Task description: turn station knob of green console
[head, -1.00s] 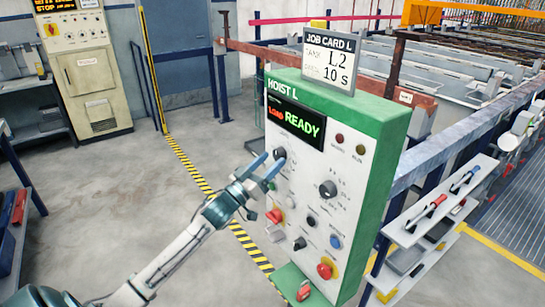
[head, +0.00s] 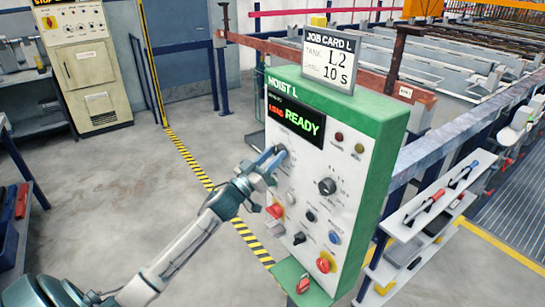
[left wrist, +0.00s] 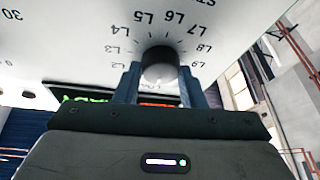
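The green console (head: 382,150), with a white front marked HOIST L, stands in the middle of the head view. Its station knob (left wrist: 160,65) is dark and round, ringed by labels from L2 to L9 in the left wrist view. In the head view the knob (head: 281,149) is partly hidden by my fingers. My left gripper (head: 270,158) reaches it from the lower left. In the left wrist view its blue fingers (left wrist: 160,82) lie close against both sides of the knob. Its pointer direction is not clear. My right gripper is not in view.
A job card (head: 328,63) on top reads L2, 10 S. The display (head: 296,118) reads READY. Another knob (head: 327,187), red buttons (head: 325,262) and small switches share the panel. A tool shelf (head: 430,215) stands to the right. Floor at left is open.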

